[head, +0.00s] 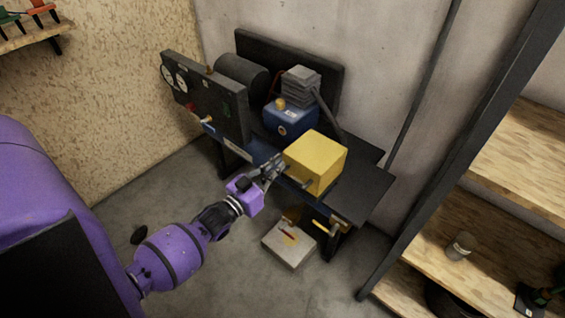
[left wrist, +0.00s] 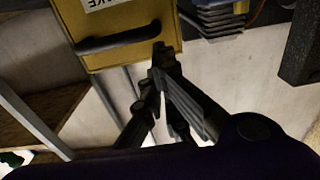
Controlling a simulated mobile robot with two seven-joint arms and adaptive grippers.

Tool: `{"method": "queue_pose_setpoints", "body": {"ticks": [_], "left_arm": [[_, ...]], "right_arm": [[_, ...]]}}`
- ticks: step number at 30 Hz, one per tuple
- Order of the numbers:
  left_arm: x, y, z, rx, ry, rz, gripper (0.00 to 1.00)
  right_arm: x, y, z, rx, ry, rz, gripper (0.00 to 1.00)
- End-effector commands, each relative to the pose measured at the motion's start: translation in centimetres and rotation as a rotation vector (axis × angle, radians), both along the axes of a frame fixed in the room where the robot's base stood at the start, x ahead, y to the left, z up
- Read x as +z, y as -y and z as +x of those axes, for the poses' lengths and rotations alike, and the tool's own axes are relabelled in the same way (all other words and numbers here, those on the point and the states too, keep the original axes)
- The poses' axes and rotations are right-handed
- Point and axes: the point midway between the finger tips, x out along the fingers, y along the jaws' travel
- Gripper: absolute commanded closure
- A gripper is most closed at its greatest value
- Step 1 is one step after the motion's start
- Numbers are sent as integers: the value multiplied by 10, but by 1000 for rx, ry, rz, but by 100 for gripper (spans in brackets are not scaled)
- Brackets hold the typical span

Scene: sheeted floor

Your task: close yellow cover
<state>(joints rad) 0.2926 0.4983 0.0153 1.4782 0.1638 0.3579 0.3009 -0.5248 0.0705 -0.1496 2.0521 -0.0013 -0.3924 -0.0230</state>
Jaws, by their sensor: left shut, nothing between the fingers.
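The yellow cover (head: 316,160) is a box-shaped piece on the dark machine bench in the head view. It looks seated down on the bench; I cannot tell whether it is fully closed. In the left wrist view the yellow cover (left wrist: 133,18) fills the top, with a black bar handle (left wrist: 118,38) and a partly cut-off white label. My left gripper (head: 273,166) is shut and empty, with its fingertips at the cover's left side. In the left wrist view the fingertips (left wrist: 160,55) are close to the cover's edge by the handle; contact is unclear. My right gripper is not in view.
A dark gauge panel (head: 205,95) stands left of the cover. A blue unit (head: 291,118) with grey fins (head: 300,86) is behind it. A grey box (head: 288,246) lies on the floor below. Wooden shelves (head: 490,210) stand at the right. The floor at left is mostly clear.

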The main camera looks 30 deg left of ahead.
Motion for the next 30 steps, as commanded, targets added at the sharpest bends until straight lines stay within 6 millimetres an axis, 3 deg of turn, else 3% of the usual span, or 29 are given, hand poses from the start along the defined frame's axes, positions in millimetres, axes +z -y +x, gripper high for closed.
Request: {"method": "queue_pose_setpoints", "body": {"ticks": [22,26,30], "left_arm": [[-12,-1,-6,2,-11,-1,100],[2,0,-1,1,-7,0,100],[35,2,10,0,7,0,100]], "right_arm": [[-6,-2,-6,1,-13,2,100],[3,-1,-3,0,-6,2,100],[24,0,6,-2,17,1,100]]}}
